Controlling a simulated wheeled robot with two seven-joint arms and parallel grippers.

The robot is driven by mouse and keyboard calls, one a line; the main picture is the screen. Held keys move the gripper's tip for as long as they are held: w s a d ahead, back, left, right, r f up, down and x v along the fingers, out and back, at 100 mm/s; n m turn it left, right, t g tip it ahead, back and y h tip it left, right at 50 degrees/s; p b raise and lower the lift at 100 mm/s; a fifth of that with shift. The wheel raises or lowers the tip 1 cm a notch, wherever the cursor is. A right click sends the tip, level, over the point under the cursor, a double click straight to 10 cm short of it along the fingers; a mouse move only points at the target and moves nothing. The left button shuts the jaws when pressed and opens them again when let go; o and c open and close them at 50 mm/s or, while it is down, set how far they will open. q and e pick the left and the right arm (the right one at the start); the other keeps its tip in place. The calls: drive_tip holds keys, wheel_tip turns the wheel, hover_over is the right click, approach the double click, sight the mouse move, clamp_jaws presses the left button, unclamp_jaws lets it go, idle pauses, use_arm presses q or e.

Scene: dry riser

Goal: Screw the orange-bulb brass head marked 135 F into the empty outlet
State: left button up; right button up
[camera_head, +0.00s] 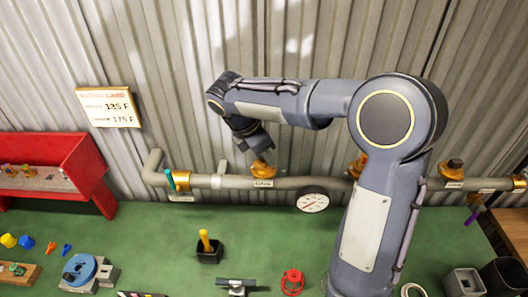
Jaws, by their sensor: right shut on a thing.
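My right gripper (260,154) reaches down over the grey pipe (220,181) along the wall, at a labelled brass outlet (263,171). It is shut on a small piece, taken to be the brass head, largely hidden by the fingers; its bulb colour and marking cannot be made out. I cannot tell whether the head touches or sits in the outlet. A rating card (108,106) on the wall reads 135 F and 175 F. My left gripper is not in view.
A red tray (85,165) with small parts stands at left. A white gauge (312,200) hangs below the pipe. Other brass fittings (453,168) are on the pipe to the right. A black holder with a yellow handle (206,243) and a blue vise (85,271) stand on the green bench.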

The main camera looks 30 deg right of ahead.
drive_tip(key=m+g, duration=0.2)
drive_tip(key=m, duration=0.2)
drive_tip(key=shift+m, duration=0.4)
drive_tip(key=shift+s+m+y, duration=0.1)
drive_tip(key=shift+m+y, duration=0.2)
drive_tip(key=shift+m, duration=0.1)
drive_tip(key=shift+m+g+y, duration=0.3)
drive_tip(key=shift+m+g, duration=0.2)
drive_tip(key=shift+m, duration=0.7)
drive_tip(key=o, duration=0.7)
drive_tip(key=shift+m, duration=0.3)
drive_tip(key=o, duration=0.4)
drive_tip(key=shift+o, duration=0.2)
